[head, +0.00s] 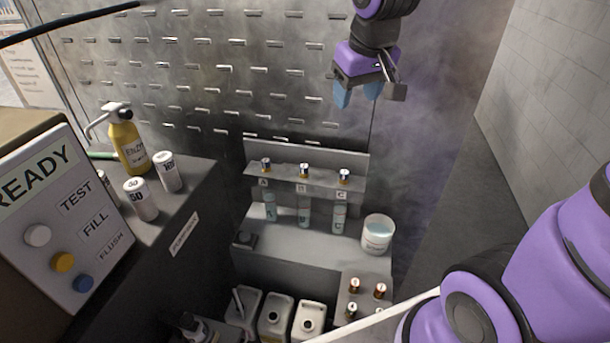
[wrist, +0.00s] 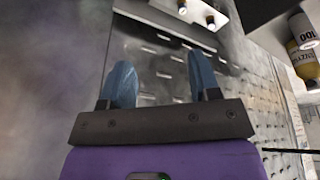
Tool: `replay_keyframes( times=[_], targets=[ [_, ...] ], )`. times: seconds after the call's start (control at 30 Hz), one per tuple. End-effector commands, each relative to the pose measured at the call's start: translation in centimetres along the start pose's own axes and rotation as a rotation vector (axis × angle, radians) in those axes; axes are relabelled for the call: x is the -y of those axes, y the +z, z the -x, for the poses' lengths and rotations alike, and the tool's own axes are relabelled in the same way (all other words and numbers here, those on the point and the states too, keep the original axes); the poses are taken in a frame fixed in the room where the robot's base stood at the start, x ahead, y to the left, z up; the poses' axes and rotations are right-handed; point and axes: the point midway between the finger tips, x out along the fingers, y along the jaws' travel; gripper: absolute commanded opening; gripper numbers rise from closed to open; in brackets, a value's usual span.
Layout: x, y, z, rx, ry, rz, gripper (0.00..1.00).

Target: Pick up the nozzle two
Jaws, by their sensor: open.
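Several small metal-topped nozzle-like pieces stand on a grey shelf (head: 285,180) in the head view: the left one (head: 266,165) by A, the middle one (head: 304,170) by a label I cannot read surely, and the right one (head: 344,176) by C. No number shows, so I cannot tell which is nozzle two. More small capped pieces (head: 355,286) stand on a low block at the bottom right. My gripper (head: 357,94) hangs above and behind the shelf, its blue fingers apart and empty. In the wrist view, my gripper (wrist: 162,80) shows two such pieces (wrist: 210,20) beyond its fingers.
A white tub (head: 377,235) stands right of the shelf. White jugs (head: 274,316) sit below. A yellow pump bottle (head: 130,145) and white containers (head: 140,200) stand on the left counter beside a button panel (head: 62,215). A slotted metal wall (head: 215,60) rises behind.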

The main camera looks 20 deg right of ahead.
Motion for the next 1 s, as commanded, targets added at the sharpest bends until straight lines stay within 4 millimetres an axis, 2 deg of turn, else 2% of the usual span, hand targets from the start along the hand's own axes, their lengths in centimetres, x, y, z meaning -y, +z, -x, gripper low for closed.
replay_keyframes(
  times=[0.03, 0.2, 0.5, 0.6, 0.73, 1.0],
  targets=[
    [0.2, -1.1, -1.6, 0.021, -0.004, 0.009, 0.57],
    [1.1, -4.1, -6.5, 0.064, -0.019, 0.040, 0.57],
    [3.0, -7.4, -15.4, 0.127, -0.059, 0.080, 0.57],
    [3.5, -7.9, -17.3, 0.139, -0.070, 0.087, 0.57],
    [3.9, -8.2, -18.8, 0.147, -0.078, 0.091, 0.57],
    [4.2, -7.7, -22.3, 0.152, -0.080, 0.094, 0.57]
  ],
)
